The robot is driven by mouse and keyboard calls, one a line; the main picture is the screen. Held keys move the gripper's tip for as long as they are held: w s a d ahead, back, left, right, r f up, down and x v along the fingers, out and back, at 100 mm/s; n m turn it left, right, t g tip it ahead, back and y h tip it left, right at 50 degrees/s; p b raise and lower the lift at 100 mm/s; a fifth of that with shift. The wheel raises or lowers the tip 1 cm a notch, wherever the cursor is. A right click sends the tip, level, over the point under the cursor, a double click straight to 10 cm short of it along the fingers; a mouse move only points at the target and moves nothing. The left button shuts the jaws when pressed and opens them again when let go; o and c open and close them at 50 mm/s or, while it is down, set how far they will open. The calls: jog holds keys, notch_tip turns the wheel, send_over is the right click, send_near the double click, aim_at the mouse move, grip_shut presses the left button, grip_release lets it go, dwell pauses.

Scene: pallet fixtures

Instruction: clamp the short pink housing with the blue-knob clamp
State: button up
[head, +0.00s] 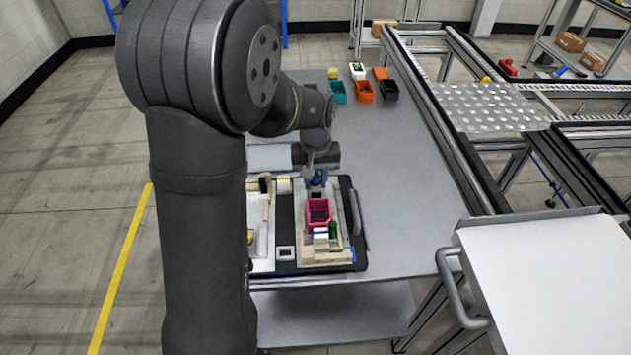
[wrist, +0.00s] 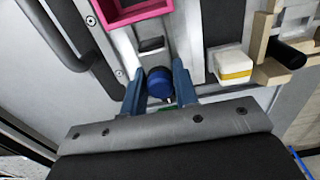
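The pink housing (head: 319,203) is an open box on the fixture in the head view. Its near part shows at the top of the wrist view (wrist: 135,14). The clamp's round blue knob (wrist: 159,82) lies between the two blue fingers of my gripper (wrist: 160,68) in the wrist view. The fingers are apart, one on each side of the knob. I cannot tell whether either finger touches it. In the head view my gripper (head: 316,179) is just behind the pink housing, and the knob cannot be told from the blue fingers there.
A white and yellow block (wrist: 231,66) and a black cylinder (wrist: 288,53) sit to the right in the wrist view. A dark curved handle (head: 355,212) edges the fixture's right side. Small bins (head: 363,91) stand far back. The grey table (head: 410,190) is clear right of the fixture.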

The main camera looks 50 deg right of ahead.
aim_at(316, 190)
jog(key=shift+c, duration=0.5)
jog(key=shift+s, duration=0.1)
jog(key=shift+s+a, duration=0.8)
jog(key=shift+a, duration=0.1)
jog(key=o, duration=0.8)
jog(key=shift+c, duration=0.2)
jog(key=shift+r, duration=4)
